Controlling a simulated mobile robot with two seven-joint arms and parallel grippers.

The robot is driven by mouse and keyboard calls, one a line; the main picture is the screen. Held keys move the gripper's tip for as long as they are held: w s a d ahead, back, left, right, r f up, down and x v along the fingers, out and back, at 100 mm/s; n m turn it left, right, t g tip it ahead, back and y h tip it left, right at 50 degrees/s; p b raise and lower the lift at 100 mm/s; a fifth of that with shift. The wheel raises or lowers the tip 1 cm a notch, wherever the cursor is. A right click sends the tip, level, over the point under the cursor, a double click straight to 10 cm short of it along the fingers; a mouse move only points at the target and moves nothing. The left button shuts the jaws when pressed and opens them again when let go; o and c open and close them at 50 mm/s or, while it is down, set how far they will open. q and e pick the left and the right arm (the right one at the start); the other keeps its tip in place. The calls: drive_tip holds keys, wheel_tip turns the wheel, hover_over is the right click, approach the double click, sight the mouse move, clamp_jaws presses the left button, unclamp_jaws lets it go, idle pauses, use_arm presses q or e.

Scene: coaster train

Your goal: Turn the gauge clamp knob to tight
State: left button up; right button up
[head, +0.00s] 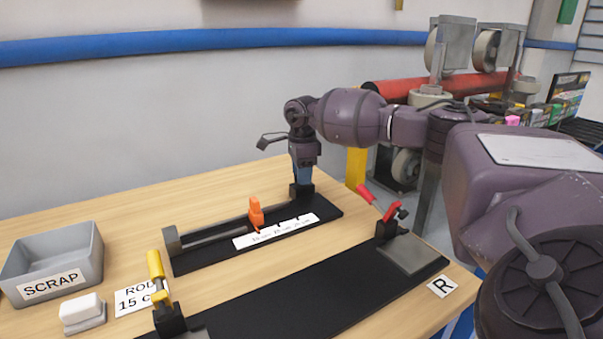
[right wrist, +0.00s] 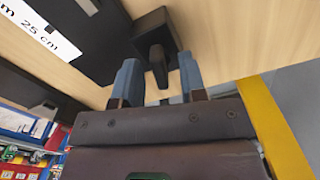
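The gauge (head: 218,252) is a black base on the wooden table, with a metal rod, an orange slider (head: 256,212) and a white scale label. At its right end stands a dark clamp post (head: 301,191). My right gripper (head: 303,176) points down right over this post. In the right wrist view, a small dark knob (right wrist: 157,66) sticks out from a dark block (right wrist: 153,35) between the two blue fingertips. The fingers are open, with a gap visible on both sides of the knob. I cannot read the knob's setting. My left gripper is in neither view.
A grey SCRAP bin (head: 52,262) and a white block (head: 81,310) stand at the left. In front lies a black fixture (head: 300,287) with a yellow-handled clamp (head: 157,278) and a red-handled clamp (head: 380,206). An R label (head: 443,287) is near the right table edge.

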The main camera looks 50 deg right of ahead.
clamp_jaws()
